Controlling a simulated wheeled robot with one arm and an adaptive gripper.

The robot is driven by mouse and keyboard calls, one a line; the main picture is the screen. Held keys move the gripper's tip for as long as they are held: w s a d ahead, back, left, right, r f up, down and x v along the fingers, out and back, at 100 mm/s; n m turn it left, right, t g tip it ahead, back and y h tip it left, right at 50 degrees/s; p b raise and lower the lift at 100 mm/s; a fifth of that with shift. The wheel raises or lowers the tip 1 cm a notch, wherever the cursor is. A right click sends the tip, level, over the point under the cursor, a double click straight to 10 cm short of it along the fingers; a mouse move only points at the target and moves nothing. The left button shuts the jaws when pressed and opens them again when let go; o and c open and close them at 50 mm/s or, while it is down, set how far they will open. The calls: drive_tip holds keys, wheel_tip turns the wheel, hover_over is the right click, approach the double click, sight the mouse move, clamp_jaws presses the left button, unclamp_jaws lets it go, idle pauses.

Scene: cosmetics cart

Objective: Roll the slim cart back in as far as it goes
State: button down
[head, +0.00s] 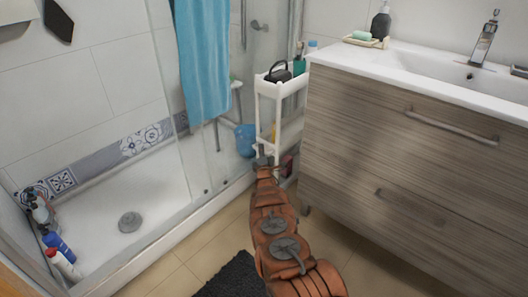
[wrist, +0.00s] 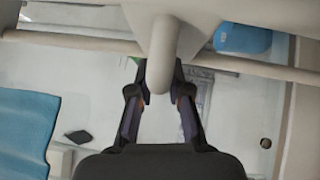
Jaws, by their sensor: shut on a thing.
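The slim white cart (head: 268,90) stands upright in the gap between the shower glass and the wood-grain vanity, with its front end jutting a little out of the gap. Its upper tray holds a dark item with a loop handle. My gripper (head: 265,166) is low at the cart's front; my arm hides part of the lower cart. In the wrist view my gripper (wrist: 160,92) is shut on a pale, round-ended handle (wrist: 162,50) on the cart's front. The back of the cart and its wheels are hidden.
The vanity (head: 350,125) stands close on the right. The shower glass and its raised edge (head: 190,212) run along the left, with a blue towel (head: 203,60) hanging there. A dark mat (head: 232,278) lies on the tiled floor. A blue bucket (head: 245,140) shows beside the cart.

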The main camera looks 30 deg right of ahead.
drive_tip(key=shift+d+r, duration=0.25)
drive_tip(key=shift+d, duration=0.1)
drive_tip(key=c, duration=1.4)
unclamp_jaws()
drive_tip(key=shift+d, duration=0.1)
drive_tip(key=o, duration=0.3)
drive_tip(key=shift+w+f, duration=0.1)
drive_tip(key=shift+f, duration=0.05)
drive_tip(key=shift+a, duration=0.2)
drive_tip(key=v, duration=1.2)
